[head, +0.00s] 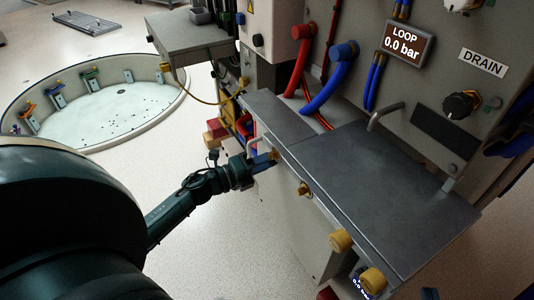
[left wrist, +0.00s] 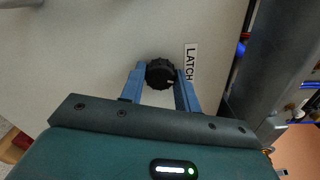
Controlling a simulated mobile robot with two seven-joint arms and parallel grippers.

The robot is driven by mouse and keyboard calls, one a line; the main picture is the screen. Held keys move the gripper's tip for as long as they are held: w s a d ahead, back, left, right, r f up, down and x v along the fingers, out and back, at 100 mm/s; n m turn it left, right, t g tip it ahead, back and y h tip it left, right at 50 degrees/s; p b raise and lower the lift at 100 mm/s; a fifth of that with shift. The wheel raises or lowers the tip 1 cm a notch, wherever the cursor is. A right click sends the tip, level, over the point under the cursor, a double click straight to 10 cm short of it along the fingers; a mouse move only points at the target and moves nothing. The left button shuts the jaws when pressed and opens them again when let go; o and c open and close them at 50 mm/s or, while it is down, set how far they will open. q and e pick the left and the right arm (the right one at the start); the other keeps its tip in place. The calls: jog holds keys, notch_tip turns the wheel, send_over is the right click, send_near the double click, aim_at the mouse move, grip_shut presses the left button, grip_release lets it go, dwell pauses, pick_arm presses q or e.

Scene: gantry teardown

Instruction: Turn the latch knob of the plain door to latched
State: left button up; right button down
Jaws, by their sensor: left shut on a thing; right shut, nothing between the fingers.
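The black ribbed latch knob (left wrist: 160,76) shows in the left wrist view on a plain pale panel (left wrist: 90,50), beside a white LATCH label (left wrist: 190,62). A small pale mark is on its lower right. My left gripper (left wrist: 159,70) has its blue fingers on both sides of the knob and is shut on it.
A grey worktop (head: 375,180) with yellow knobs (head: 341,240) along its edge juts out at the right. Red (head: 299,65) and blue hoses (head: 330,85) hang above it. A round sunken basin (head: 120,104) lies at the left.

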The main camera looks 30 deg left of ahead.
pick_arm(q)
jog(key=n+p, duration=0.2)
jog(key=n, duration=0.1)
jog(key=shift+r, duration=0.1)
pick_arm(e)
jog(key=shift+s+d+m+g+h, duration=0.3)
jog(key=shift+s+g, duration=0.15)
jog(key=shift+g, duration=0.55)
pick_arm(q)
jog(key=shift+n, duration=0.4)
jog(key=o, duration=1)
jog(key=shift+s, duration=0.1)
